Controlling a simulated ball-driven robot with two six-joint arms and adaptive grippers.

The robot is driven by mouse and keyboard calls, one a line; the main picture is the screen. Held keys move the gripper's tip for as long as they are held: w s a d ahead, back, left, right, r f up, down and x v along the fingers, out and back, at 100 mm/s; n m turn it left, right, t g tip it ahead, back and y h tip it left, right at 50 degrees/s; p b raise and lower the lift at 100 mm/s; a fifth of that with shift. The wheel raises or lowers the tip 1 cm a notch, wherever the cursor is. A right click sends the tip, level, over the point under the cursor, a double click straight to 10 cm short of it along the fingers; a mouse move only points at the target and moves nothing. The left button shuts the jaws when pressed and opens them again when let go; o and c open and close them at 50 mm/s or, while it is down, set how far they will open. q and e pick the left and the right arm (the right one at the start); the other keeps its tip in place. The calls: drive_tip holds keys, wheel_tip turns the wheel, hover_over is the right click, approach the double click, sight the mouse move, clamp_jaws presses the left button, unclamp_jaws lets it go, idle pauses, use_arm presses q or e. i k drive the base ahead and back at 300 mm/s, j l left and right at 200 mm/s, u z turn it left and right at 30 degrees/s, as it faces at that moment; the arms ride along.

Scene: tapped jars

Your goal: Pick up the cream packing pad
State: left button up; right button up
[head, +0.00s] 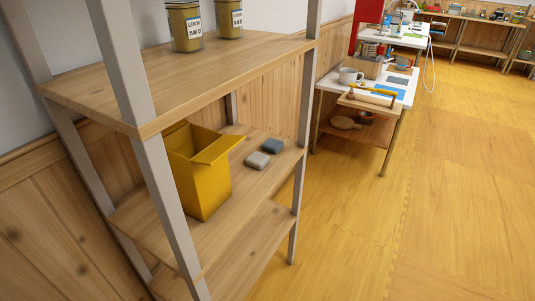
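No pad that is clearly cream shows in the head view. Two small soft-looking blocks lie on the middle shelf board: a light grey block (257,160) and a dark blue-grey block (271,146) just behind it. To their left stands an open yellow box (203,183) with its flap raised toward the blocks. The inside of the box is mostly hidden from this angle. Neither of my grippers is in view.
The shelf's upper board (185,85) bears two lemon-labelled jars, a left jar (185,27) and a right jar (229,19). Grey posts frame the shelf. A white-topped table (330,84) with a mug (350,76) stands beyond. The yellow floor (440,190) at right is clear.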

sight(256, 159)
drive_tip(key=i+l+u, duration=0.35)
drive_tip(key=l, duration=0.2)
drive_tip(key=i+l+u, duration=0.2)
drive_tip(key=l+u, duration=0.2)
drive_tip(key=l, duration=0.25)
